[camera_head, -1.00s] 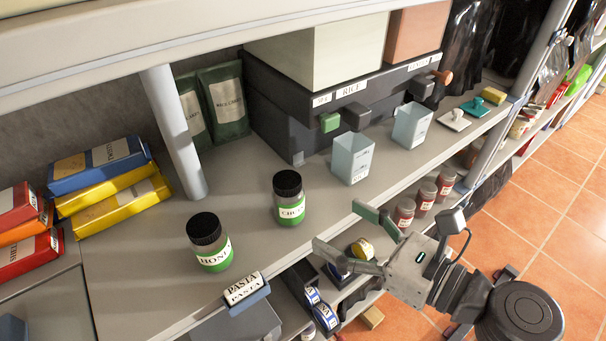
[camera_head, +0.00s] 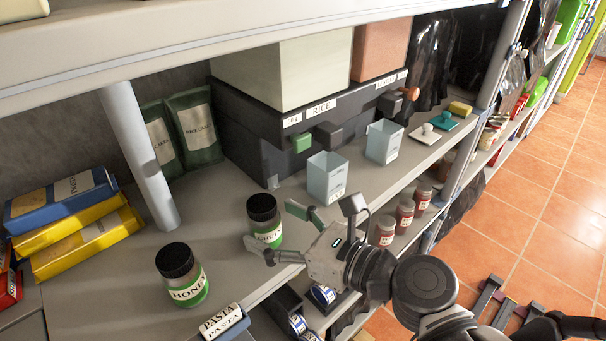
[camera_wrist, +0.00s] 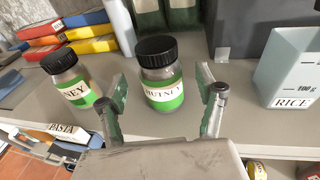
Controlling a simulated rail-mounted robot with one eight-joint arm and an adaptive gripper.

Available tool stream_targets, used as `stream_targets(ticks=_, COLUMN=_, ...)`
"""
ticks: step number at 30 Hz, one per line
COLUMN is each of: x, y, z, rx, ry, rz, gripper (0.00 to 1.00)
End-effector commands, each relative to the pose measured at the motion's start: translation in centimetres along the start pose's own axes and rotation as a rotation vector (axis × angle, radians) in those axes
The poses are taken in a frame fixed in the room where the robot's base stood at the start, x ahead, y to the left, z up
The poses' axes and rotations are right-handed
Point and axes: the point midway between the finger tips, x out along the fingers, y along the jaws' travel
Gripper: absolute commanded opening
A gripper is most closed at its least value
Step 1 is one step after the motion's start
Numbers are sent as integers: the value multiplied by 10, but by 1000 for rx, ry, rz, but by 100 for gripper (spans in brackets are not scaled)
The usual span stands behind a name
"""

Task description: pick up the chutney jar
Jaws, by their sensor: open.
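The chutney jar (camera_head: 264,222) has a black lid and a green label and stands upright on the grey shelf. In the wrist view the jar (camera_wrist: 160,76) shows "UTNEY" on its label and stands ahead, between the lines of my two fingers. My gripper (camera_head: 268,232) is open and empty at the shelf's front edge, with its fingers at either side of the jar's front. In the wrist view my gripper (camera_wrist: 162,108) has one finger left and one right of the jar; I cannot tell whether either touches it. The lower jar is partly hidden by a finger in the head view.
The honey jar (camera_head: 181,275) stands close to the left. A clear measuring cup (camera_head: 327,178) stands to the right, with another cup (camera_head: 384,141) beyond it. A white pillar (camera_head: 142,155) and a dark drawer box (camera_head: 262,140) stand behind. A pasta label holder (camera_head: 222,322) sits at the front edge.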

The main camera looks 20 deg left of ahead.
Motion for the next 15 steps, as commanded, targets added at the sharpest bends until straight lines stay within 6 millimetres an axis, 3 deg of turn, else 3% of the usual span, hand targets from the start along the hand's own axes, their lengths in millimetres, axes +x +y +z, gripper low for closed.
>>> stream_targets(ticks=6, x=27, y=0, z=-1, rx=0, ry=0, rz=2, gripper=68)
stream_targets(ticks=15, x=31, y=-1, z=0, rx=0, ry=-1, rz=0, gripper=68)
